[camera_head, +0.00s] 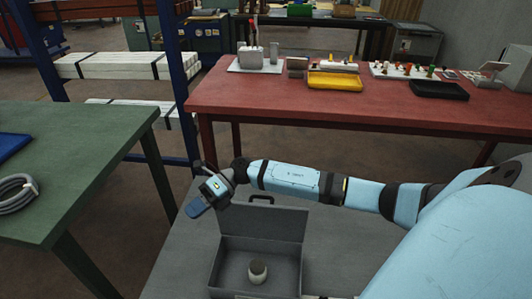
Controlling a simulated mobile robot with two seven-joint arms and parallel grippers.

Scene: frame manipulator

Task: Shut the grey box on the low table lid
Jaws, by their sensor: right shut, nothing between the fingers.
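The grey box (229,283) stands on the low table (335,262) at the bottom centre of the head view. Its lid (262,222) is raised upright at the back, with a dark handle (261,199) on its top edge. A small jar with a pale body and dark top (258,271) is inside the box. My right arm reaches in from the right, passing behind and above the lid. My right gripper (197,208) is shut and empty, just left of the lid's upper left corner. I cannot tell if it touches the lid. My left gripper is not in view.
A green table (75,150) with a coiled grey hose (17,194) is at the left. A red table (330,110) with a yellow tray (335,81) and a black tray (438,90) stands behind. The low table is bare right of the box.

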